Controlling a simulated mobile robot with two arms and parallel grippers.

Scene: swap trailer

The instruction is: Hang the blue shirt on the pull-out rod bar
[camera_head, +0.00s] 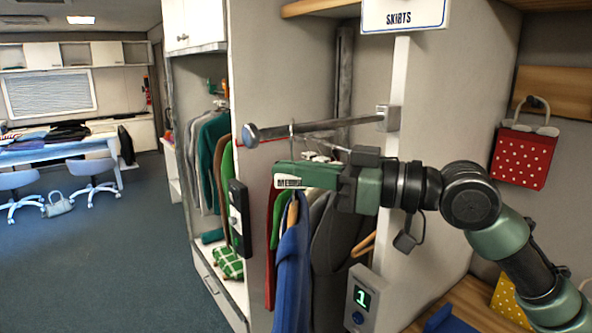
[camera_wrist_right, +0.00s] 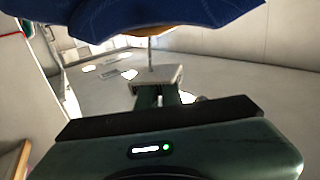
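The blue shirt (camera_head: 292,272) hangs from a wooden hanger below my right gripper (camera_head: 288,176). The right gripper is shut on the hanger's metal hook. In the right wrist view, the shirt (camera_wrist_right: 165,18) fills the top edge and the hook (camera_wrist_right: 151,52) runs into the closed fingers (camera_wrist_right: 157,78). The pull-out rod bar (camera_head: 320,127) sticks out from the wall just above the gripper. The hook's tip shows at the bar's height; I cannot tell whether it rests on the bar or is beside it. My left gripper is not in view.
A "SKIRTS" sign (camera_head: 404,14) is above the bar. Other clothes hang behind the shirt and in the closet (camera_head: 205,165) at left. A red dotted bag (camera_head: 523,157) hangs at right.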

